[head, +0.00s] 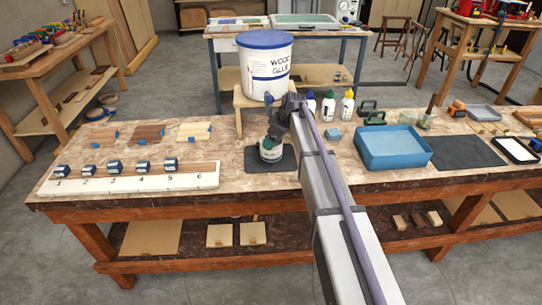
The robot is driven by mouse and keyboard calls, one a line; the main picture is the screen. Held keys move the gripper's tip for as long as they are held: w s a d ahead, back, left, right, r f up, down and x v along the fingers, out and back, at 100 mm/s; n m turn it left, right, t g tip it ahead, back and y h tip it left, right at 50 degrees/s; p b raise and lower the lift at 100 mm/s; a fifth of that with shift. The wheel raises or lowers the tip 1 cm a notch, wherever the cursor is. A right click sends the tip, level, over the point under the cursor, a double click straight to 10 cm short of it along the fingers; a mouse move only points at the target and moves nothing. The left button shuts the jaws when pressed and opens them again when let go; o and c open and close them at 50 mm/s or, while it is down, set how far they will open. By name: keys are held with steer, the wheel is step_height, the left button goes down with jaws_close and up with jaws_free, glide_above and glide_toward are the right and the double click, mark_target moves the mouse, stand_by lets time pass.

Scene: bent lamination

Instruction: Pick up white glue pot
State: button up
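A small white pot (271,154) with a label stands upright on a dark mat (257,176) near the front middle of the workbench. Its opening looks dark, with something greenish at the top. My gripper (272,139) points down right above the pot, at its rim. The view is too small to tell whether the fingers touch it or are apart. My arm comes in from the lower right and covers the bench just right of the pot.
A large white wood glue bucket (266,70) with a blue lid stands on a wooden stand (241,99) behind my gripper. Several glue bottles (328,106) stand behind my arm. A numbered white board (130,183) lies left, a blue tray (393,150) right.

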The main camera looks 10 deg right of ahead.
steer(key=b+x, duration=0.4)
steer(key=x, duration=0.1)
steer(key=shift+w+f, duration=0.1)
steer(key=shift+f, duration=0.05)
steer(key=shift+r, duration=0.2)
steer(key=c, duration=1)
steer(key=shift+r, duration=0.15)
